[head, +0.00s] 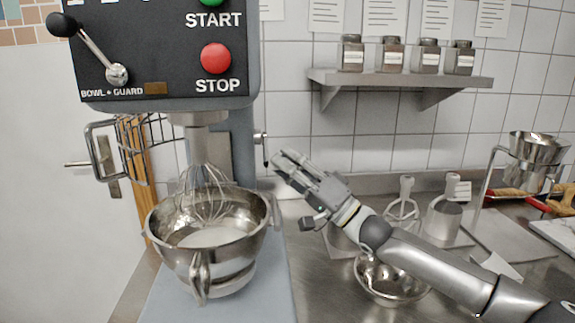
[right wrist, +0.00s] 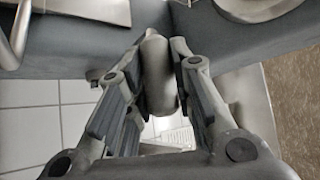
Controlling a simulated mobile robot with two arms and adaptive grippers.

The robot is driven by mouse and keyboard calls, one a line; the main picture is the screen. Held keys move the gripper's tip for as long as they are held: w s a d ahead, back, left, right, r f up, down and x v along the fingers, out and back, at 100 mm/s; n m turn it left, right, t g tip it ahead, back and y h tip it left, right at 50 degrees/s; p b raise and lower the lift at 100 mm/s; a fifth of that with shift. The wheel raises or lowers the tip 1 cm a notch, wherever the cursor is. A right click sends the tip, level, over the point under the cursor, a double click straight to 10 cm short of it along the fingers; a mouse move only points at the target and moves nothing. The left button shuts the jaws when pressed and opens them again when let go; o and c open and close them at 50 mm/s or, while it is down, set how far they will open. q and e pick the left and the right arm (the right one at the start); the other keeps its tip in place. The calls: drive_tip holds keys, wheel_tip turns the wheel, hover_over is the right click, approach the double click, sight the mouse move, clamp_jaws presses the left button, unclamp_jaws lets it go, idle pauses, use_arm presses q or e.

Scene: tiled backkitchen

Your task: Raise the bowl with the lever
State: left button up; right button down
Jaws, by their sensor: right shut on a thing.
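The steel mixer bowl (head: 222,268) hangs at the front of the mixer with pale contents inside. The wire whisk (head: 207,182) reaches down into it. A short lever (head: 264,148) sticks out at the right side of the mixer column. My right gripper (head: 284,163) is beside the column at that lever. In the right wrist view its fingers are shut on a grey, rounded lever handle (right wrist: 158,75); the fingers hide part of it in the head view. My left gripper is not in view.
The mixer's panel has a black-knobbed lever (head: 90,46) marked BOWL + GUARD, and START and STOP (head: 215,58) buttons. A wire guard (head: 135,135) sits swung to the left. A small steel bowl (head: 388,285) lies under my right arm. Jars stand on a wall shelf (head: 400,79).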

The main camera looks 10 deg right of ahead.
drive_tip(key=c, duration=1.3)
unclamp_jaws()
drive_tip(key=shift+w, duration=0.1)
drive_tip(key=shift+o, duration=0.2)
drive_tip(key=v, duration=1.2)
